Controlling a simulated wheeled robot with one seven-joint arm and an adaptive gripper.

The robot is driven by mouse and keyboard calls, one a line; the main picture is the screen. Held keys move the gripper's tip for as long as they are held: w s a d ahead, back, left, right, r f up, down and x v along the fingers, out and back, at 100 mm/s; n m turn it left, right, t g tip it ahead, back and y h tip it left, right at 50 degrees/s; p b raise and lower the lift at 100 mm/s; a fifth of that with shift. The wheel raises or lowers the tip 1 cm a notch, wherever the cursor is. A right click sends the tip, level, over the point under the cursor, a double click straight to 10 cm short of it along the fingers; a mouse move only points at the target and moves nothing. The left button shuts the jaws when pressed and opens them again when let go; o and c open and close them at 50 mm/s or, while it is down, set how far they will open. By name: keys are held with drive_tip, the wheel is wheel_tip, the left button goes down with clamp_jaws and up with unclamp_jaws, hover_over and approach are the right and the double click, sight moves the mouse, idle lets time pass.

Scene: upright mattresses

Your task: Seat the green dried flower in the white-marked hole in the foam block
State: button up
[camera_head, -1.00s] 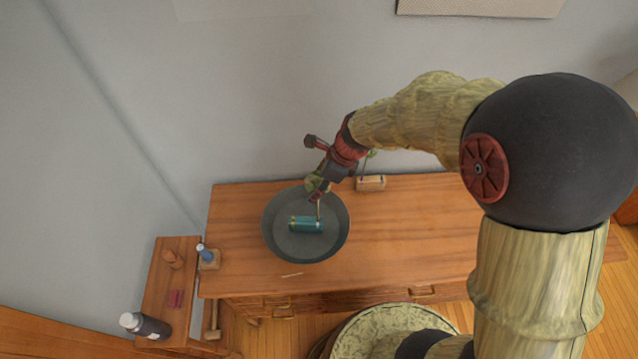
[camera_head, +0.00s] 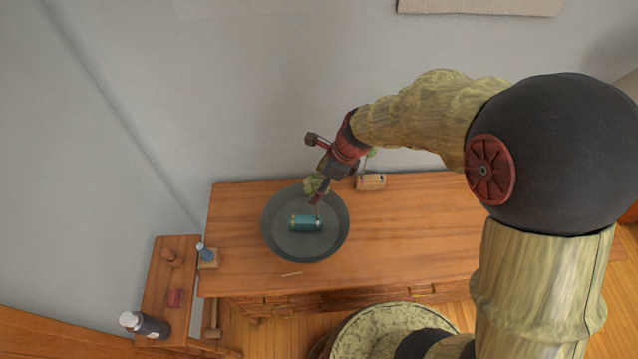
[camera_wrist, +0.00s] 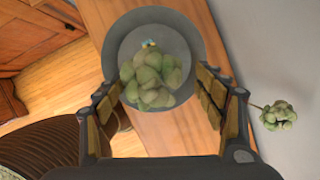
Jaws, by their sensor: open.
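A green dried flower head (camera_wrist: 152,76) shows between the two spread fingers of my gripper (camera_wrist: 158,92) in the wrist view, over the grey bowl. A small tan block (camera_head: 371,182), probably the foam block, sits at the table's back edge. A second green flower (camera_wrist: 278,115) with a thin stem shows at the right in the wrist view. No white mark is readable.
The grey bowl (camera_head: 283,247) holds a teal cylinder (camera_head: 305,223). A thin stick (camera_head: 292,274) lies before it on the wooden table (camera_head: 420,230), whose right side is clear. A lower side table (camera_head: 157,290) holds a dark bottle (camera_head: 147,325). The wall is close behind.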

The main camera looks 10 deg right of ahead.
drive_tip(key=v, duration=1.1)
drive_tip(key=shift+r, duration=0.1)
drive_tip(key=s+d+f+n+t+h+b, duration=0.1)
drive_tip(key=s+d+f+n+t+b, duration=0.1)
drive_tip(key=s+d+f+n+b, duration=0.3)
drive_tip(key=s+d+f+n+t+h+b, duration=0.1)
drive_tip(key=s+d+f+n+b, duration=0.4)
drive_tip(key=s+n+b, duration=0.8)
wheel_tip(320, 180, down, 4)
drive_tip(key=n+h+b, duration=0.1)
drive_tip(key=n+b, duration=0.3)
drive_tip(key=b, duration=0.3)
drive_tip(key=shift+n+t+h, duration=0.3)
drive_tip(key=shift+t, duration=0.1)
